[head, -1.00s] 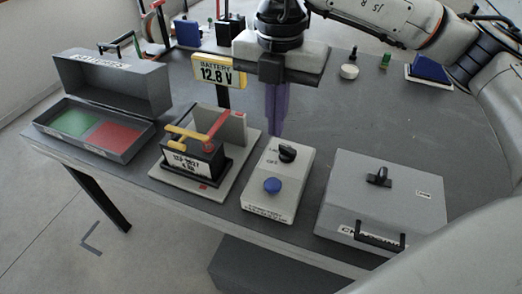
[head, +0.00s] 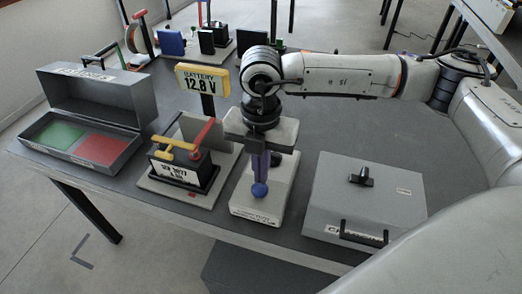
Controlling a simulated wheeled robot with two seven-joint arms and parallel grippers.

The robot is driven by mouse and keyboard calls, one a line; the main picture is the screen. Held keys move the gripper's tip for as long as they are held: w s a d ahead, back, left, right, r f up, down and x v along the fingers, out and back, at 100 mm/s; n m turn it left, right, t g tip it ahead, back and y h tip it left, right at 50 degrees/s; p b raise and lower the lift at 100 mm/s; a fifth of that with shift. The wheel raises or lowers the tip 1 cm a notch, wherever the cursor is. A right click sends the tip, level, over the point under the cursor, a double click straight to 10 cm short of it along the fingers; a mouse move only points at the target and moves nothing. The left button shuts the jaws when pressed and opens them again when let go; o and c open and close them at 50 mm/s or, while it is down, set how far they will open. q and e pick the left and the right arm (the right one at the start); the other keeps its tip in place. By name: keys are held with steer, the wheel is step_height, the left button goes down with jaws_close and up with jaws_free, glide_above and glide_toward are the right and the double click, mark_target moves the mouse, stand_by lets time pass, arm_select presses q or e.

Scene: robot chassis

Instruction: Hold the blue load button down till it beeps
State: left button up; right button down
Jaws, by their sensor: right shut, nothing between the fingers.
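The blue load button (head: 260,191) sits near the front of the pale load tester box (head: 262,212). My right gripper (head: 260,179) points down over this box, its purple fingers shut and empty. The fingertips line up with the back edge of the button; I cannot tell whether they touch it or whether it is pressed. The fingers and gripper body hide much of the box's back part, and its dark knob (head: 276,159) shows only in part beside them. The yellow battery display (head: 203,80) reads 12.8 V. My left gripper is not in view.
A battery (head: 180,170) with yellow and red clamps stands left of the tester. A grey charging case (head: 365,198) is on its right. An open grey box (head: 95,112) with green and red areas lies far left. The table (head: 360,125) behind the case is clear.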

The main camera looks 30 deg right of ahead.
steer(key=shift+f, duration=1)
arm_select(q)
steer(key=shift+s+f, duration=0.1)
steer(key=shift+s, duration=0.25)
